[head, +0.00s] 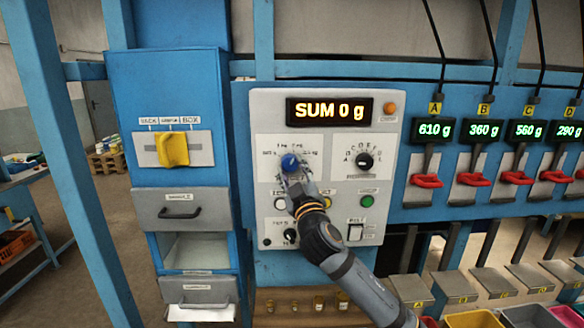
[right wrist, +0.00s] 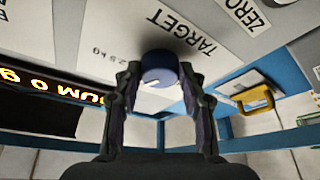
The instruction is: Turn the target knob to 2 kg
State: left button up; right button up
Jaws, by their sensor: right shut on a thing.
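The target knob (head: 290,162) is a round blue knob on the light grey control panel (head: 270,225). My right gripper (head: 292,179) reaches up to it from below, with its fingers at the knob. In the right wrist view the blue knob (right wrist: 160,66) sits between the two fingers of my right gripper (right wrist: 160,78), which is shut on it. A white mark shows on the knob's face, and a "TARGET" label and a "2.5 kg" label are printed beside it. Other scale marks are hidden or too small to read. My left gripper is not in view.
The panel display (head: 329,111) reads "SUM 0 g". A black knob (head: 364,161) is right of the target knob, with buttons (head: 367,201) below. A yellow selector (head: 172,149) is at the left. Red levers (head: 426,181) stand under the weight displays at the right.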

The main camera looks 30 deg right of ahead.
aim_at(290, 125)
jog(key=shift+n+y, duration=0.4)
jog(key=shift+n, duration=0.4)
jog(key=shift+n+p, duration=0.3)
jog(key=o, duration=1.2)
jog(key=shift+c, duration=0.2)
notch_tip(290, 125, up, 10)
jog(key=shift+s+d+r, duration=0.1)
jog(key=shift+s, duration=0.05)
